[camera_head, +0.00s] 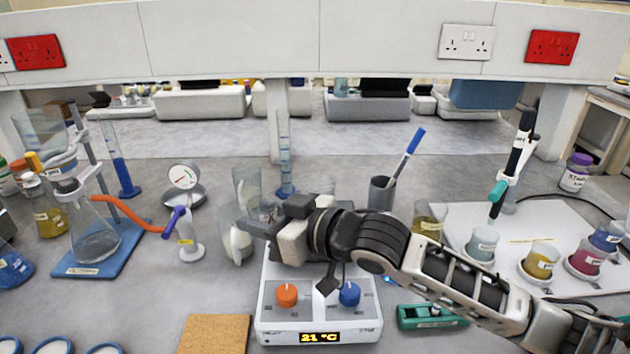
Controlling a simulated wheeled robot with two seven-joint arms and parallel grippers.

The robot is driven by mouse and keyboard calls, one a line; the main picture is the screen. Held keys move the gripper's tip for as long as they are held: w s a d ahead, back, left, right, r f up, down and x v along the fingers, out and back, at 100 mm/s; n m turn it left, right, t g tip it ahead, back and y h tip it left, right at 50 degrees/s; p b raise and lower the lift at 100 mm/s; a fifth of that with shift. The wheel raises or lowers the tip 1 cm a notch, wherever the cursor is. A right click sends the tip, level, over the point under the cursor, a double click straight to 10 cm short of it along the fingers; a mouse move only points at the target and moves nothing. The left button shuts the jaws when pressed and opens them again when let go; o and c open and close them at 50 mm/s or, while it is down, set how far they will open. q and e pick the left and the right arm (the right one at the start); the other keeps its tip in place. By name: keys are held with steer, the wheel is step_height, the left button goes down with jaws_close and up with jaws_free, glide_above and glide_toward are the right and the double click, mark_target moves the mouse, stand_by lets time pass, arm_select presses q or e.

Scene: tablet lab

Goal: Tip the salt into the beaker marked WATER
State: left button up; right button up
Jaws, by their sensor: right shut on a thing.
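My right gripper (256,224) reaches in from the right, over the back left of the white hotplate (318,322). It is shut at a clear glass vessel with whitish contents (236,246), which appears tilted; the fingers partly hide it. The whitish contents may be the salt. A clear empty-looking beaker (246,184) stands just behind the gripper. Another clear glass rim (320,186) shows behind the wrist, mostly hidden. I cannot read the word WATER on any vessel. The hotplate's top is largely hidden by my right arm. My left gripper is not in view.
A flask on a blue stand (95,240) with an orange tube is at left. A measuring cylinder (284,160) and a pen pot (381,194) stand behind. A white tray (540,222) with coloured beakers and a probe stand is at right. A cork mat (214,334) lies in front.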

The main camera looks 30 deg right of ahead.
steer(key=shift+w+d+r+m, duration=0.1)
steer(key=shift+d+r+m, duration=0.2)
steer(key=shift+d+r, duration=0.15)
steer(key=shift+w+d+r+m, duration=0.1)
steer(key=shift+d+r+m, duration=0.1)
steer(key=shift+r+m, duration=0.2)
arm_select(q)
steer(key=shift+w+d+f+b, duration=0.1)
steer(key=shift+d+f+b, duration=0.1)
steer(key=shift+b, duration=0.5)
arm_select(e)
steer(key=w+d+r+m+t+y, duration=0.1)
steer(key=d+r+m+t, duration=0.3)
steer(key=m, duration=1.1)
steer(key=shift+w+d+r+y, duration=0.35)
steer(key=shift+d+r, duration=0.6)
steer(key=shift+r, duration=0.9)
